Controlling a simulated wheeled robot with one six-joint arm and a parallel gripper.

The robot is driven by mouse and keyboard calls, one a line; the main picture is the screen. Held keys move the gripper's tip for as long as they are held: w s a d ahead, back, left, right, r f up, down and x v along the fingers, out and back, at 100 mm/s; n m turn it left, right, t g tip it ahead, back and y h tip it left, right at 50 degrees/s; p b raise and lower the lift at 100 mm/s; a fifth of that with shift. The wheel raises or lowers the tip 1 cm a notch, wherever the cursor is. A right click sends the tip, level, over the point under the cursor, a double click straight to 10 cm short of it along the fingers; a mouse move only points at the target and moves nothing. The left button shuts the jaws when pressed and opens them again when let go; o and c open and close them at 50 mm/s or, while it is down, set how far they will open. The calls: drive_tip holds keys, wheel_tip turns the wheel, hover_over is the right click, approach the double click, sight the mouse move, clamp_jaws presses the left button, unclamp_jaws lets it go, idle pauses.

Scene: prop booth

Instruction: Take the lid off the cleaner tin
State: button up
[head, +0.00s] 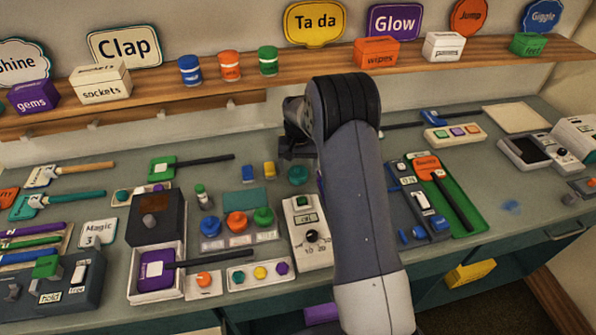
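Three small tins stand on the back shelf: a blue and white one (190,70), an orange one (230,66) and a green one (268,61). Their labels are too small to read, so I cannot tell which is the cleaner tin. All three have their tops covered. My gripper (288,152) is above the back of the counter, below and in front of the shelf, apart from the tins. My own arm partly hides it, and its fingers are too dark to tell open from shut. A round green object (298,175) lies just below it.
The wooden shelf (180,107) also holds boxes marked sockets (101,86), gems (33,97) and wipes (376,54). The counter is crowded with paddles, a control box (308,232) and a tray of colored knobs (238,239). A bare strip lies along the back left.

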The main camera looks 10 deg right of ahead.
drive_tip(key=c, duration=0.9)
drive_tip(key=shift+r, duration=0.1)
